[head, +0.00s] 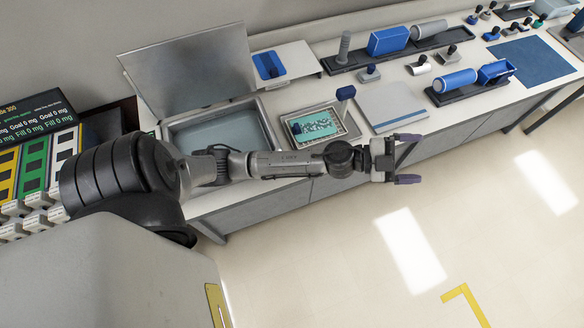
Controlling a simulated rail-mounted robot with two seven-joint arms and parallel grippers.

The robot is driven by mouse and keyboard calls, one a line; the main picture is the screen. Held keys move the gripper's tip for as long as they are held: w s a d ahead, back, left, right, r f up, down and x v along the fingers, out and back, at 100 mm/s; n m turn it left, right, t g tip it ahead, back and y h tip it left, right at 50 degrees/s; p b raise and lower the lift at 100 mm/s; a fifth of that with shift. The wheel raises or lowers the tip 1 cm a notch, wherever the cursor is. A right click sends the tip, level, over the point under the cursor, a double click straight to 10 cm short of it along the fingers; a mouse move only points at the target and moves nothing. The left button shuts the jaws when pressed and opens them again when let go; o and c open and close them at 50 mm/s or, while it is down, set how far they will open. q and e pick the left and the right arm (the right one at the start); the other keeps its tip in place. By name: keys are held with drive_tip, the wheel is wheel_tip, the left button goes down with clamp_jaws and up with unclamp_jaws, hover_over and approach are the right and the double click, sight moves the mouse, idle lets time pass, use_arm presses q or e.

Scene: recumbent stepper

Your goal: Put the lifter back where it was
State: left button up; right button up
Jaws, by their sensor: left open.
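My left gripper (408,158) is open and empty, its two fingers spread apart over the floor just in front of the counter edge. A small tool with a dark blue head (346,92) stands at the back right corner of a framed teal tray (316,126); I cannot tell whether it is the lifter. Several other small handled tools stand farther right, one of them a dark-handled tool (369,73). The gripper is apart from all of these. My right gripper is not in view.
An open-lidded basin (222,128) is behind my left arm. A flat grey-white board (391,105) lies right of the teal tray. Blue containers (388,41) and cylinders stand on dark trays farther right. A blue mat (532,60) lies at the right. The floor in front is clear.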

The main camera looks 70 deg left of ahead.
use_arm(q)
drive_tip(key=s+a+f+n+g+y, duration=0.5)
drive_tip(key=s+f+n+y, duration=0.6)
drive_tip(key=s+n+y, duration=0.1)
drive_tip(key=s+d+f+g, duration=0.1)
drive_tip(key=s+f+g, duration=0.1)
drive_tip(key=s, duration=0.4)
drive_tip(key=s+d+f+g+h, duration=0.1)
drive_tip(key=s+d+f+g, duration=0.1)
drive_tip(key=s+g, duration=0.2)
drive_tip(key=s+d+f+g+h, duration=0.1)
drive_tip(key=s+g, duration=0.3)
drive_tip(key=s, duration=0.4)
drive_tip(key=shift+s+d+f, duration=0.3)
drive_tip(key=shift+s+f, duration=0.1)
drive_tip(key=shift+f, duration=0.45)
